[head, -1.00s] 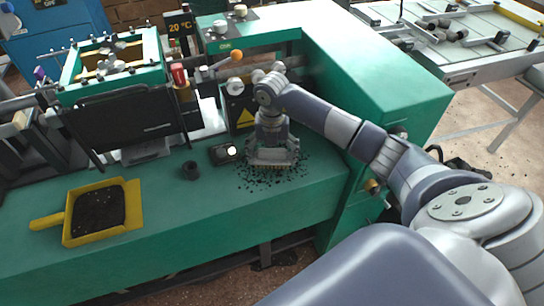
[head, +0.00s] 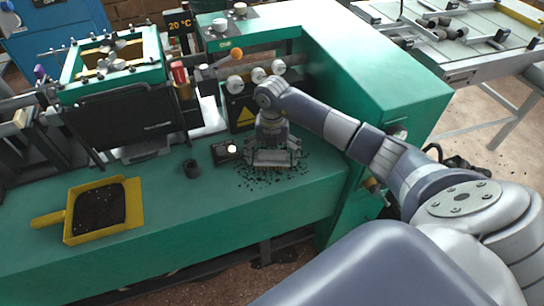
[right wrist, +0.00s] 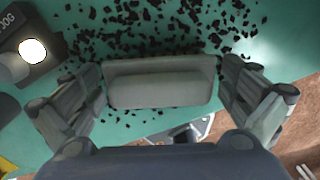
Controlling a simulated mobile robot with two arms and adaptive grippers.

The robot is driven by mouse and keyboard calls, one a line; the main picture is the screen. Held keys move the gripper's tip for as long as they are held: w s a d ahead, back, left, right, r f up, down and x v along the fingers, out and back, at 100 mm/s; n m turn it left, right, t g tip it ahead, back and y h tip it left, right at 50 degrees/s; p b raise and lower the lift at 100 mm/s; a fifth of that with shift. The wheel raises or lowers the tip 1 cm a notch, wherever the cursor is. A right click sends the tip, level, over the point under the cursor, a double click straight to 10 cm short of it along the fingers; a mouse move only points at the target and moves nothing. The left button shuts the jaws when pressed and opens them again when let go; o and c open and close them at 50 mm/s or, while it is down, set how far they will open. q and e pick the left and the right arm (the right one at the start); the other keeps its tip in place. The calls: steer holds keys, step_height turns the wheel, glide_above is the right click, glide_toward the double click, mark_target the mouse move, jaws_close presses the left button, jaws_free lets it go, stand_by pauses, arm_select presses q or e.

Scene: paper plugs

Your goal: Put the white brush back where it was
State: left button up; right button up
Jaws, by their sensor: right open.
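The white brush (right wrist: 160,88), looking pale grey with a raised ridge along its top, lies on the green bench among black scraps. My right gripper (right wrist: 162,90) is open above it, with one finger beside each end of the brush in the right wrist view. I cannot tell whether the fingers touch the ends. In the head view my right gripper (head: 273,158) is low over the scraps, with the brush between its fingers. The brush's bristles are hidden from above in the right wrist view. My left gripper is not in view.
A yellow dustpan (head: 132,200) with dark scraps lies on the left of the bench (head: 210,225). A small dark box with a lit button (head: 228,150) and a black ring (head: 191,169) stand left of my gripper. Machine panels rise behind; the bench front is clear.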

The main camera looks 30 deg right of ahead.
mark_target(272, 152)
step_height(272, 152, up, 11)
steer(key=shift+f+b, duration=0.1)
steer(key=shift+b, duration=0.95)
steer(key=shift+r, duration=0.7)
